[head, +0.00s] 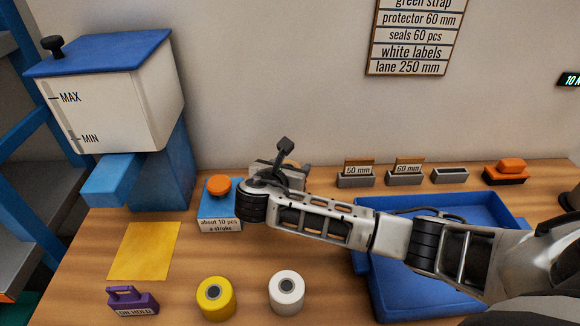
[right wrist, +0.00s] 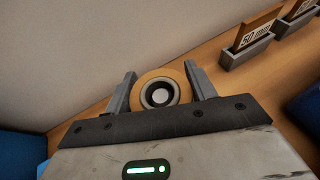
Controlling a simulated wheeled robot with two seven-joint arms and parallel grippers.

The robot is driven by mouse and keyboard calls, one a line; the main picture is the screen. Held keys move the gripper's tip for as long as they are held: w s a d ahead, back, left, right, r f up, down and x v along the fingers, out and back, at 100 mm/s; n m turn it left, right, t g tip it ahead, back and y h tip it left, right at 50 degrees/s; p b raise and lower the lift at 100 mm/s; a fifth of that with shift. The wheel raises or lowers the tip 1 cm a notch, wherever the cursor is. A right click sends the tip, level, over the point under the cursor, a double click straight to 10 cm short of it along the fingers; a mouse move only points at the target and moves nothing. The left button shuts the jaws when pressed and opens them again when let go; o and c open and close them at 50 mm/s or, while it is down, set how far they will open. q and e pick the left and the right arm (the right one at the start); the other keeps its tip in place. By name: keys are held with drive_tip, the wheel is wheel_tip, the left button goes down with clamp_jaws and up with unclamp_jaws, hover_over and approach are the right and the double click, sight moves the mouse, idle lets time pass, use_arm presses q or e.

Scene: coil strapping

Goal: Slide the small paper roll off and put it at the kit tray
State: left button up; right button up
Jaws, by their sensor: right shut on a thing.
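In the right wrist view a small tan paper roll (right wrist: 146,79) with a grey ring and pale centre sits between the two grey fingers of my right gripper (right wrist: 160,85). The gripper is shut on it. In the head view my right gripper (head: 287,169) is near the back wall, and my arm hides most of the roll. I cannot tell whether the roll is still around a spindle. The blue kit tray (head: 460,196) lies at the right, partly under my right arm. My left gripper is not in view.
A blue box with an orange knob (head: 219,187) stands just left of my right wrist. Label holders (head: 356,180) line the back. A yellow roll (head: 215,298) and a white roll (head: 286,291) stand in front. A white hopper (head: 115,105) fills the left.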

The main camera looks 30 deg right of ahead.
drive_tip(key=shift+r, duration=4.5)
drive_tip(key=shift+r, duration=0.25)
